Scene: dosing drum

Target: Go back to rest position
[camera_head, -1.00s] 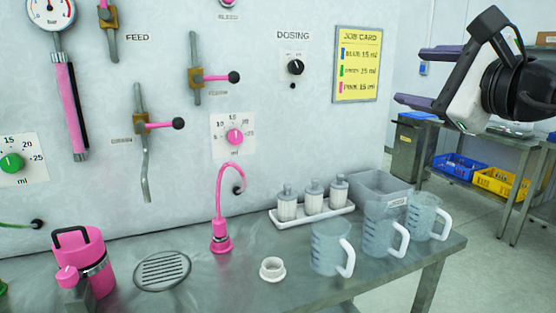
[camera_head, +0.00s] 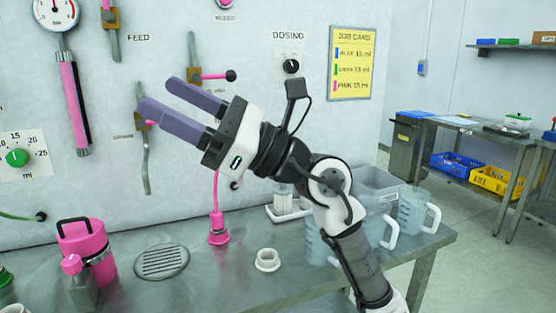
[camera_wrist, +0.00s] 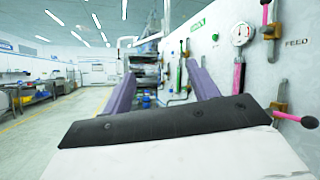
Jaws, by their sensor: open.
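My gripper (camera_head: 172,102) is raised in front of the dosing panel, above the steel bench, with its two purple fingers apart and nothing between them. The fingers point up and left in the head view. In the wrist view the gripper (camera_wrist: 160,88) shows both fingers spread, with the room and panel beyond them.
On the bench (camera_head: 215,283) stand a pink canister (camera_head: 88,245), a drain grate (camera_head: 162,261), a white ring (camera_head: 267,260), partly hidden bottles, clear jugs (camera_head: 414,212) and a grey bin. Pink-handled levers (camera_head: 222,76) stick out from the panel. A second table stands at the right.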

